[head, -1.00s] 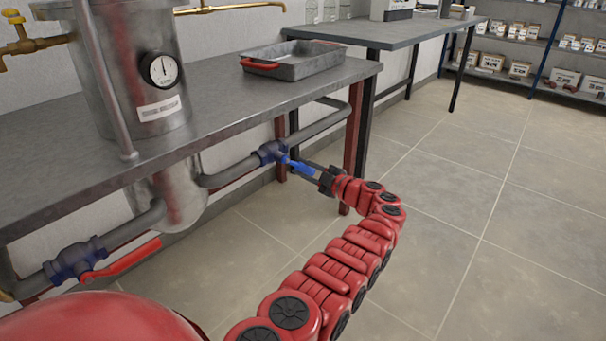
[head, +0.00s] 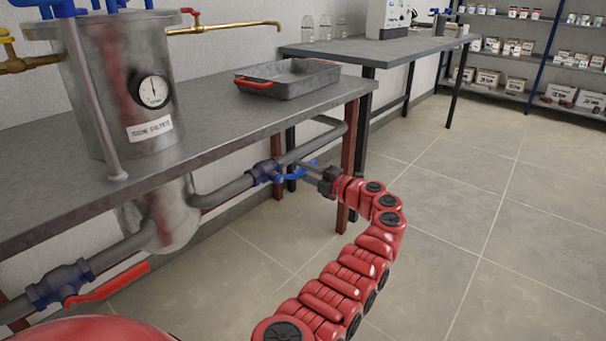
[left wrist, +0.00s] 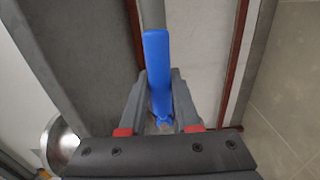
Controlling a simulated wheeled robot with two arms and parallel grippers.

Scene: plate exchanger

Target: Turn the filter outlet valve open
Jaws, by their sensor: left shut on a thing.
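The steel filter (head: 118,95) stands through the bench, with a round gauge on its front. A grey pipe runs from its lower part to a valve (head: 265,171) with a blue lever (head: 291,176), right of the filter. My left gripper (head: 312,178) is shut on this lever. The left wrist view shows the blue lever (left wrist: 158,75) between the two fingers (left wrist: 160,105), its end reaching beyond them. The lever lies at a slight angle to the pipe. A second valve (head: 62,284) with a red lever (head: 107,284) sits at lower left. My right gripper is out of view.
The bench (head: 215,130) overhangs the pipes, and its red leg (head: 349,165) stands just behind my left gripper. A metal tray (head: 290,80) lies on the bench. The tiled floor (head: 440,240) to the right is clear.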

